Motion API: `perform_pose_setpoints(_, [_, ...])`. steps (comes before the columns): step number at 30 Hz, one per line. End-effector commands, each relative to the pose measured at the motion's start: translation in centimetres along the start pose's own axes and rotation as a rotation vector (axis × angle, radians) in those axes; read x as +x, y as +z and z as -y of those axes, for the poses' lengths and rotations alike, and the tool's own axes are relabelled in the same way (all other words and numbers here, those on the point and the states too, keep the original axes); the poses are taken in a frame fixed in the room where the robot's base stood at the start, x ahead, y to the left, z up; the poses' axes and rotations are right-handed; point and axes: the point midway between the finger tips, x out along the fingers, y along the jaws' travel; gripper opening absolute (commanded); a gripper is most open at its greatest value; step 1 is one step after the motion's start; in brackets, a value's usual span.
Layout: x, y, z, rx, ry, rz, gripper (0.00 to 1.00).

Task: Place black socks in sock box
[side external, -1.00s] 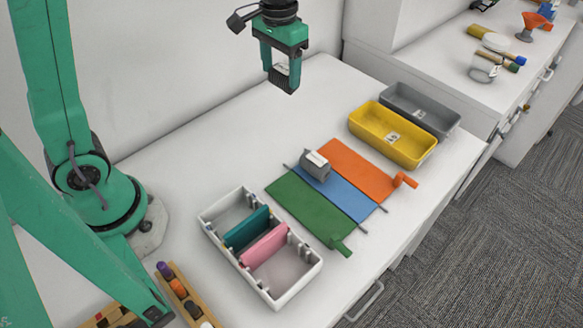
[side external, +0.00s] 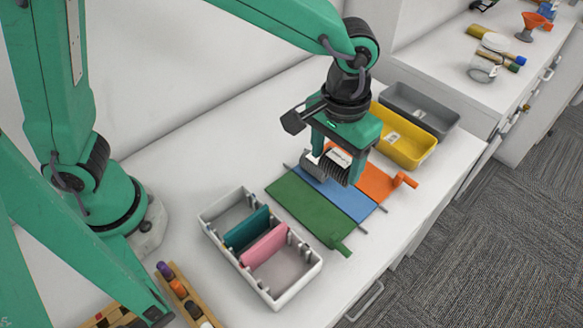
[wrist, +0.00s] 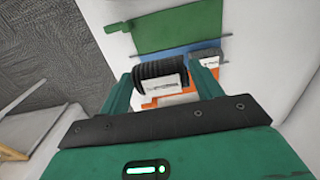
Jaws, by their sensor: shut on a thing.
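My gripper (side external: 338,170) is shut on a black ribbed sock roll (side external: 337,174) with a white label band. In the wrist view the black roll (wrist: 160,73) shows between the two green fingers. It is over the blue and orange strips; I cannot tell whether it touches them. A grey rolled bundle (side external: 311,168) with a pale label lies on the mat just left of the gripper, partly hidden by it; it also shows in the wrist view (wrist: 207,57). A white box (side external: 284,291) with a teal divider (side external: 246,229) and a pink divider (side external: 264,246) stands front left.
The striped mat has a green strip (side external: 303,205), a blue strip (side external: 352,203) and an orange strip (side external: 374,184). A yellow tray (side external: 413,150) and a grey tray (side external: 431,116) stand behind right. Wooden racks are at lower left. The tabletop's front edge is nearby.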

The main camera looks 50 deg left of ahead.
Motion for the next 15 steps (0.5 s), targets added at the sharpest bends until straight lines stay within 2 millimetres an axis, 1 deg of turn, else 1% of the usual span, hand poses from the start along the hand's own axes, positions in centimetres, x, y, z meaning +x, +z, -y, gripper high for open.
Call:
perform_pose_setpoints(1, [0.2,0.9,-1.1,0.007,0.000,0.001,0.42])
perform_pose_setpoints(6, [0.7,3.2,-3.9,0.006,0.001,-0.001,0.42])
perform_pose_setpoints(10, [0.9,4.5,-5.3,0.004,0.000,0.000,0.42])
perform_pose_setpoints(15, [1.1,5.4,-6.1,0.001,0.000,0.000,0.42])
